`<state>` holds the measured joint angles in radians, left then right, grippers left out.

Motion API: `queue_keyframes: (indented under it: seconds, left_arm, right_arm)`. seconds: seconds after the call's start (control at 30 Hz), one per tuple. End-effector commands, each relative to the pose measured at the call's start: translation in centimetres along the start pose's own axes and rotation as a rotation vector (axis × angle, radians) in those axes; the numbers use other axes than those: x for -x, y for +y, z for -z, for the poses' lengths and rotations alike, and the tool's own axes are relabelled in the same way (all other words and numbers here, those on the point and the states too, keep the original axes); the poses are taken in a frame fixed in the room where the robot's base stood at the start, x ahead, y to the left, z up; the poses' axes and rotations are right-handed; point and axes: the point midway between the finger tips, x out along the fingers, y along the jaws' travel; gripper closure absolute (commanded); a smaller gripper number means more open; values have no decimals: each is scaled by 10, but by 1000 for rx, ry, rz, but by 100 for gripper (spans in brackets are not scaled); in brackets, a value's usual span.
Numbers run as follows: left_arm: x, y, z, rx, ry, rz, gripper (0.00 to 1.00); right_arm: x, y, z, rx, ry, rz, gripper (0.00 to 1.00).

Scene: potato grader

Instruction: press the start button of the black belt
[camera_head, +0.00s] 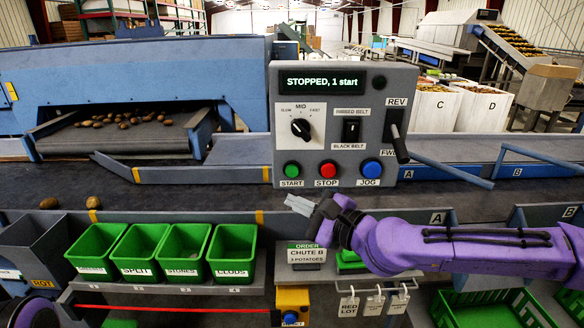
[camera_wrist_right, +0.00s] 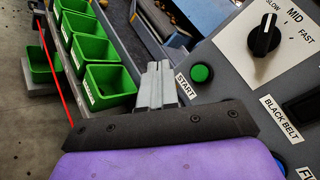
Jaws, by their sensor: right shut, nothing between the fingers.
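The control panel (camera_head: 333,90) stands behind the belt, its display reading "STOPPED, 1 start". The green START button (camera_head: 292,170) is at its lower left, and it also shows in the right wrist view (camera_wrist_right: 202,74). The black belt (camera_head: 150,192) runs across in front of the panel. The rocker switch (camera_head: 351,130) sits between the labels RIBBED BELT and BLACK BELT. My right gripper (camera_head: 294,203) is shut and empty, below the START button and apart from it. In the right wrist view its fingertips (camera_wrist_right: 160,66) are left of the button. Only a purple piece of my left arm shows at the lower left.
The red STOP button (camera_head: 328,170) and blue JOG button (camera_head: 371,169) sit right of START. A speed knob (camera_head: 301,128) and FWD/REV lever (camera_head: 395,130) are above. Several green bins (camera_head: 232,253) stand in front. Two potatoes (camera_head: 49,203) lie at the belt's left.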

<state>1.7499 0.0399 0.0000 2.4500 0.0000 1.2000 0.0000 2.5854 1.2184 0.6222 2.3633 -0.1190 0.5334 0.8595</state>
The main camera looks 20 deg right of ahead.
Motion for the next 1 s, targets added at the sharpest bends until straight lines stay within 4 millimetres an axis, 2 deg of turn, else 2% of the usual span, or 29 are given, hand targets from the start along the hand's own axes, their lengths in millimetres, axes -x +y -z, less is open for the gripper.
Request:
queue_keyframes:
  seconds: [0.37, 1.0]
  left_arm:
    - [-2, 0, -1, 0, 0, 0, 100]
    - [-28, 2, -12, 0, 0, 0, 100]
  right_arm:
    - [-2, -1, 3, 1, 1, 0, 100]
    - [-58, -40, 44, 1, 3, 0, 100]
